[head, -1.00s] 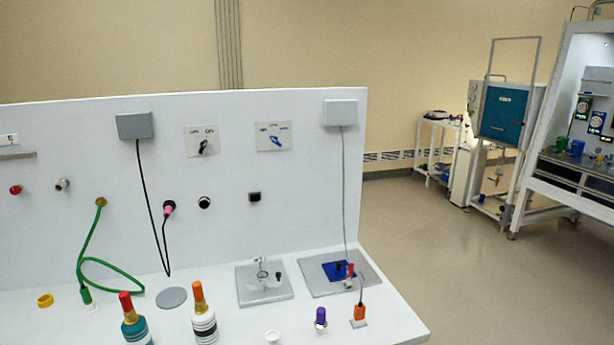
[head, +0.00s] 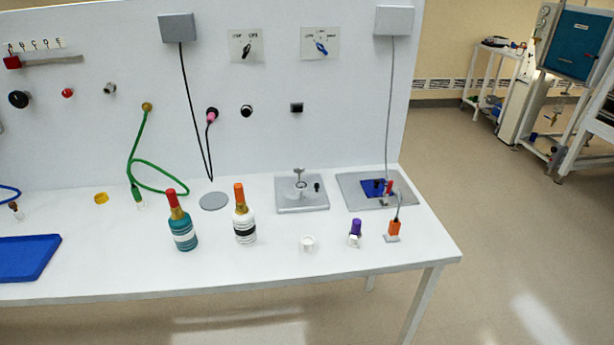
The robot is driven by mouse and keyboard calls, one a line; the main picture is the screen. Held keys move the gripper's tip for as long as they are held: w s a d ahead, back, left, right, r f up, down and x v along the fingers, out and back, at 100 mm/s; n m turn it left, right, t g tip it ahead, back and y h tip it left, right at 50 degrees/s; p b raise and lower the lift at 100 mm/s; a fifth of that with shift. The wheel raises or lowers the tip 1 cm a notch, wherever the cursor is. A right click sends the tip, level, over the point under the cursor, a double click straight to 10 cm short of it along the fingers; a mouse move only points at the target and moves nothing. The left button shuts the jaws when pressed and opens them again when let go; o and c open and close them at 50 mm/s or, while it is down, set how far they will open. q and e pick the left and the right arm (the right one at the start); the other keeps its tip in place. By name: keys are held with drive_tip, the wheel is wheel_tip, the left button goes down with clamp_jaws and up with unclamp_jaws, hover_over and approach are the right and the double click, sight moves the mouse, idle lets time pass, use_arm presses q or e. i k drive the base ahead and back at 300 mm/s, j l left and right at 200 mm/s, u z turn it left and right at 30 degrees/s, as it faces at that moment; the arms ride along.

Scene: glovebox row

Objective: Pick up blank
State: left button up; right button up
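Nothing in the head view is marked as the blank, and I cannot tell which piece it is. Small loose pieces stand on the white table (head: 290,262): a white cup-like piece (head: 307,243), a purple-topped piece (head: 355,232), an orange piece (head: 394,229) with a cord, and a yellow ring (head: 101,198). A flat grey disc (head: 214,201) lies further back. A teal bottle with a red top (head: 182,225) and a white bottle with an orange top (head: 244,221) stand near the middle. Neither gripper shows.
A blue tray (head: 28,258) sits at the left. Two grey plates with fittings, the left one (head: 302,206) and the right one (head: 349,201), lie at the back right. A green hose (head: 133,160) hangs from the upright panel (head: 330,110). The front table strip is clear.

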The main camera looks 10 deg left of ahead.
sight(355, 233)
drive_tip(key=i+j+z, duration=0.1)
drive_tip(key=j, duration=0.35)
drive_tip(key=i+j+z, duration=0.15)
drive_tip(key=j, duration=0.3)
drive_tip(key=i+j+z, duration=0.1)
drive_tip(key=j, duration=0.35)
drive_tip(key=i+j+z, duration=0.1)
drive_tip(key=j, duration=0.4)
drive_tip(key=i+l+u, duration=0.1)
drive_tip(key=l, duration=0.45)
drive_tip(key=i+l, duration=0.1)
drive_tip(key=l, duration=0.5)
drive_tip(key=i+l+u, duration=0.15)
drive_tip(key=l, duration=0.4)
drive_tip(key=l+u, duration=0.1)
drive_tip(key=l, duration=0.5)
